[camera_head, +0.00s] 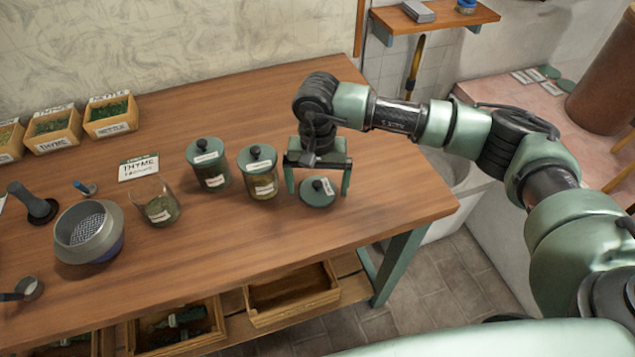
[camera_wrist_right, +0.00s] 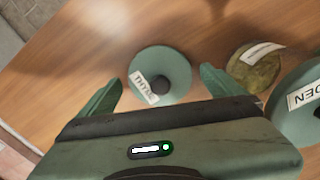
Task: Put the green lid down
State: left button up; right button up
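The green lid (camera_head: 315,200) is a round disc with a dark knob and a white label. It appears to lie flat on the wooden table (camera_head: 390,200), right of the closed jars. My right gripper (camera_head: 318,190) is open over it, pointing down. In the right wrist view the lid (camera_wrist_right: 150,66) shows between the spread fingers of the gripper (camera_wrist_right: 158,77), with visible gaps on both sides. Its label there reads roughly "THYLE". My left gripper is not in view.
Two jars with green lids, a nearer one (camera_head: 265,188) and a farther one (camera_head: 211,178), stand left of the gripper. An open glass jar (camera_head: 160,211), a grey sieve bowl (camera_head: 84,242) and a thyme card (camera_head: 138,167) are farther left. The table's right end is clear.

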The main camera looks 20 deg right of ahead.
aim_at(317, 182)
jog(key=shift+r, duration=0.1)
jog(key=shift+r+p, duration=0.2)
jog(key=shift+p, duration=0.15)
notch_tip(317, 182, up, 12)
jog(key=b, duration=0.3)
jog(key=shift+f, duration=0.15)
